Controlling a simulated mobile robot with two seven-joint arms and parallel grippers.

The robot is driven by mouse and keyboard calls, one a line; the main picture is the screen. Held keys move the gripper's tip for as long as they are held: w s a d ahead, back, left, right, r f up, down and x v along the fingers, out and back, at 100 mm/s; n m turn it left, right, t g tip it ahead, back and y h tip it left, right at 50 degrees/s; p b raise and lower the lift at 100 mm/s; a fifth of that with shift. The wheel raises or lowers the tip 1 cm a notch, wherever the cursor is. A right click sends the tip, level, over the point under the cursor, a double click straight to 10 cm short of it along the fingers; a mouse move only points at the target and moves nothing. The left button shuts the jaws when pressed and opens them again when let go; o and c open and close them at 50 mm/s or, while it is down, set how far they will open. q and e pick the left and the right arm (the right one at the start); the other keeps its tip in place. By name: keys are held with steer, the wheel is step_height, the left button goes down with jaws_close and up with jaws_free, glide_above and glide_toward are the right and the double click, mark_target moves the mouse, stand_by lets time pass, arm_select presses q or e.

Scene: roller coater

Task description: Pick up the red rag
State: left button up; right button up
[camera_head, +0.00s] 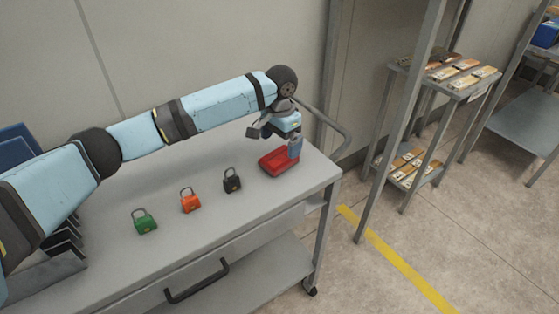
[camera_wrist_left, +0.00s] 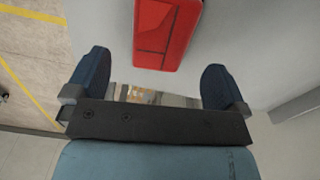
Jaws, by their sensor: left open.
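The red rag (camera_head: 277,163) shows as a flat red rectangular piece with a raised-looking edge, lying near the right end of the grey cart top (camera_head: 215,235). It also shows at the top of the left wrist view (camera_wrist_left: 166,34), with its far end cut off by the frame. My left gripper (camera_head: 283,143) is just above the rag and covers part of it in the head view. In the wrist view, its dark blue fingers (camera_wrist_left: 158,70) are wide apart and empty. The rag lies beyond the fingertips, between their lines. My right gripper is not in view.
A black padlock (camera_head: 232,182), an orange padlock (camera_head: 190,203) and a green padlock (camera_head: 145,224) stand in a row left of the rag. A curved rail (camera_head: 338,132) bounds the cart's right end. A metal post (camera_head: 398,130) stands beyond it.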

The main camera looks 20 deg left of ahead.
mark_target(281, 155)
arm_select(q)
steer(key=f, duration=0.5)
steer(key=shift+w+f+b, duration=0.2)
steer(key=shift+f+b, duration=0.1)
steer(key=shift+f, duration=0.1)
steer(key=c, duration=1)
